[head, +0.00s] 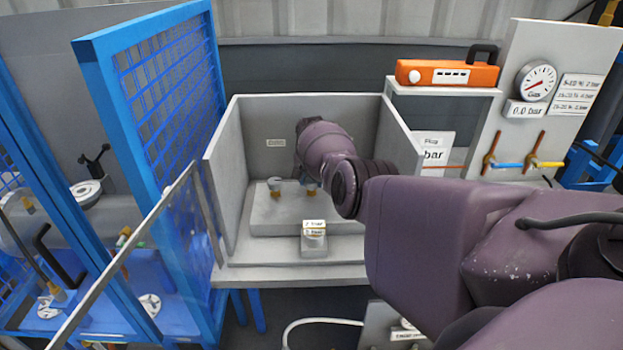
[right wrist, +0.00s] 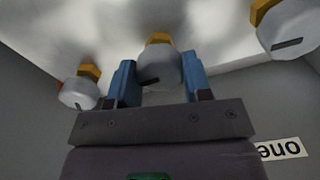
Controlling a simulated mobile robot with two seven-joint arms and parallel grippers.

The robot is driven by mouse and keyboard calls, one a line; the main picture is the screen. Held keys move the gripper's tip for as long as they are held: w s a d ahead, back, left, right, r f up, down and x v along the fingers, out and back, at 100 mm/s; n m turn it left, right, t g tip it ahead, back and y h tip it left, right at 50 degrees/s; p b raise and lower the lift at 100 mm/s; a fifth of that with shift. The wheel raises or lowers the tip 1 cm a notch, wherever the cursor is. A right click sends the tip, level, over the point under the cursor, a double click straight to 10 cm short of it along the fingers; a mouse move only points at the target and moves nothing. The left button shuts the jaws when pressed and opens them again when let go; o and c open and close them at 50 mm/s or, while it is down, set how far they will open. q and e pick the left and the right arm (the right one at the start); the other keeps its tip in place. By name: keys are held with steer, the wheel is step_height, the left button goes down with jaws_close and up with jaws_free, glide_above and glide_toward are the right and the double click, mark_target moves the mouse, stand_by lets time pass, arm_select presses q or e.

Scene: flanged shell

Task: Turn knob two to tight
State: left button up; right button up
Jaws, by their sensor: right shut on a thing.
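Three round grey knobs on brass stems show in the right wrist view. The middle knob (right wrist: 155,72) is between the two blue fingers of my right gripper (right wrist: 158,78), which is shut on it. The dark slot on its face is slightly tilted. Another knob (right wrist: 78,94) is at the left and a third knob (right wrist: 290,30) at the right, nearest the label reading "one" (right wrist: 285,149), which appears upside down. In the head view, one knob (head: 275,184) shows on the grey step, while my right arm hides much of the rest and the fingertips. My left gripper is not in view.
The knobs stand inside a grey three-walled booth (head: 245,150). A small block with bar labels (head: 314,229) stands in front. A blue mesh gate (head: 170,80) is at the left. An orange box (head: 447,73) and a gauge (head: 537,81) are at the right.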

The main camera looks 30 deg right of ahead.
mark_target(311, 180)
steer(key=shift+m, duration=0.4)
steer(key=o, duration=0.9)
steer(key=shift+r, duration=0.5)
step_height(311, 180, up, 10)
steer(key=shift+f+p, duration=0.1)
steer(key=shift+p, duration=0.7)
